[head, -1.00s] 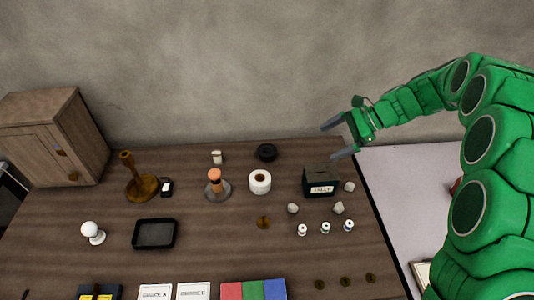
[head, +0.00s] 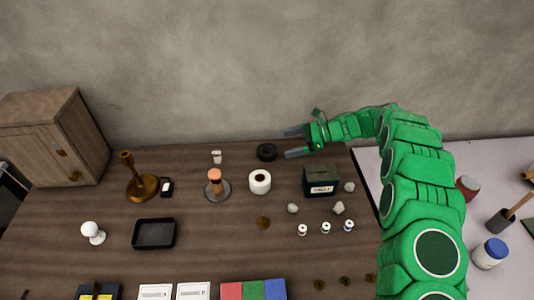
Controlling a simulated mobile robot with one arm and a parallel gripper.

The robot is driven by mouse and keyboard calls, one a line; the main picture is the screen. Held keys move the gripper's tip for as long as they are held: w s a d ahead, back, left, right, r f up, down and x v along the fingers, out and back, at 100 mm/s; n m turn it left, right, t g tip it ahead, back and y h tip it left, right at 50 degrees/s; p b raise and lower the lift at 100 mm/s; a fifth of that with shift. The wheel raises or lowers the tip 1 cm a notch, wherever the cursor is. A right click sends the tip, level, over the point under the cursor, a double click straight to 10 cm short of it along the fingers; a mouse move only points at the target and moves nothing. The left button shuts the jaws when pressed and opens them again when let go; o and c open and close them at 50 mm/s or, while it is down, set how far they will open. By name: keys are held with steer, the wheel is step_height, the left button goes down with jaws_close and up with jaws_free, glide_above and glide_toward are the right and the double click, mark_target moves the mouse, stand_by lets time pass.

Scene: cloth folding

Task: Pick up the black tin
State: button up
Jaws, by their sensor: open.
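A small round black object (head: 266,153), which looks like the black tin, sits near the back of the wooden table in the head view, close to the wall. My gripper (head: 291,143) is open and empty just to its right. Its two grey fingers point left towards the tin, one above the other in the picture. The fingers look apart from the tin, and their height above the table is hard to judge. The tin is fully in view.
A dark labelled box (head: 320,182) stands below my gripper in the picture. A white roll (head: 260,181) stands in front of the tin, and a small white item (head: 217,157) is to its left. Pale stones and small bottles lie further forward.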

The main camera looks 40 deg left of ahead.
mark_target(269, 150)
steer(key=shift+s+a+f, duration=0.2)
steer(key=shift+a+f, duration=0.4)
steer(key=shift+x, duration=3.7)
steer(key=shift+s+d, duration=0.15)
steer(key=c, duration=1.3)
steer(key=shift+r, duration=0.1)
steer(key=shift+r, duration=0.55)
step_height(269, 150, up, 2)
steer(key=shift+d+r, duration=0.1)
steer(key=shift+r, duration=0.1)
steer(key=s+d+r, duration=0.6)
steer(key=d, duration=0.1)
steer(key=s+d+r, duration=0.3)
steer(key=shift+s+d+r, duration=0.1)
steer(key=shift+d+r, duration=0.05)
steer(key=shift+d, duration=0.1)
